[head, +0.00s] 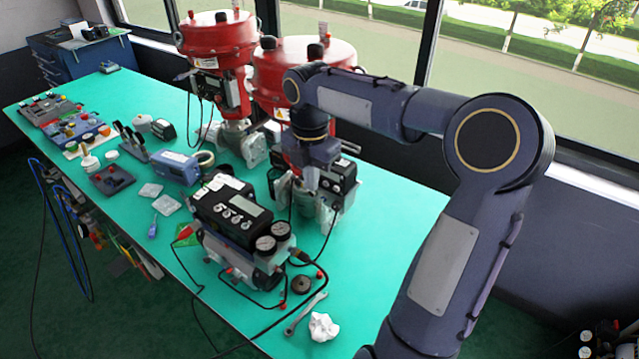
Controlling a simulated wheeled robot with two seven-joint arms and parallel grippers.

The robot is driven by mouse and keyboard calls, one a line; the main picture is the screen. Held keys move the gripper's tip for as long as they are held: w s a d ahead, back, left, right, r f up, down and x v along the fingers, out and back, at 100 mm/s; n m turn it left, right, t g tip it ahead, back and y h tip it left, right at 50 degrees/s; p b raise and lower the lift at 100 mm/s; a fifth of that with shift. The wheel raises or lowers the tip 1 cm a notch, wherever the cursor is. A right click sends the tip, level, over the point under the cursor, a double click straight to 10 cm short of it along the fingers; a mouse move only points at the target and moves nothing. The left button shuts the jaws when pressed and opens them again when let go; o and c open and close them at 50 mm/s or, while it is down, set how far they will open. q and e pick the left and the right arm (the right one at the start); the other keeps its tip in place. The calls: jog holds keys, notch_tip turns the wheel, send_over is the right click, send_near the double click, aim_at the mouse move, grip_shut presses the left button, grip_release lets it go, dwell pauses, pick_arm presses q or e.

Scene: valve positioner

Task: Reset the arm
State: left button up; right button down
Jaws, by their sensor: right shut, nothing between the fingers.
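My right arm comes in from the right, raised over the green table, and bends down in front of the nearer red valve actuator. My right gripper (310,180) points down and is shut with nothing in it. It appears just in front of or above the valve body and its black positioner (338,177); I cannot tell whether it touches. A black positioner unit (235,212) with a display, buttons and two round gauges stands on the table to the left of the gripper. My left gripper is not in view.
Two red valve actuators (217,37) stand at the back of the green table (175,262). A blue device (175,168), tape roll and small parts lie to the left. A wrench (305,314), crumpled paper (323,327) and black cables lie near the front. Windows are behind.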

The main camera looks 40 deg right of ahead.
notch_tip(320, 180, up, 7)
jog(key=s+a+f+m+t+y, duration=0.2)
jog(key=s+a+f+m, duration=0.3)
jog(key=s+a+m, duration=0.2)
jog(key=s+a+f+m+t+y, duration=0.1)
jog(key=s+a+f+m+t, duration=0.2)
jog(key=s+m, duration=0.9)
jog(key=a+f+m, duration=0.3)
jog(key=a+m, duration=0.1)
jog(key=shift+y, duration=0.4)
jog(key=shift+s, duration=0.1)
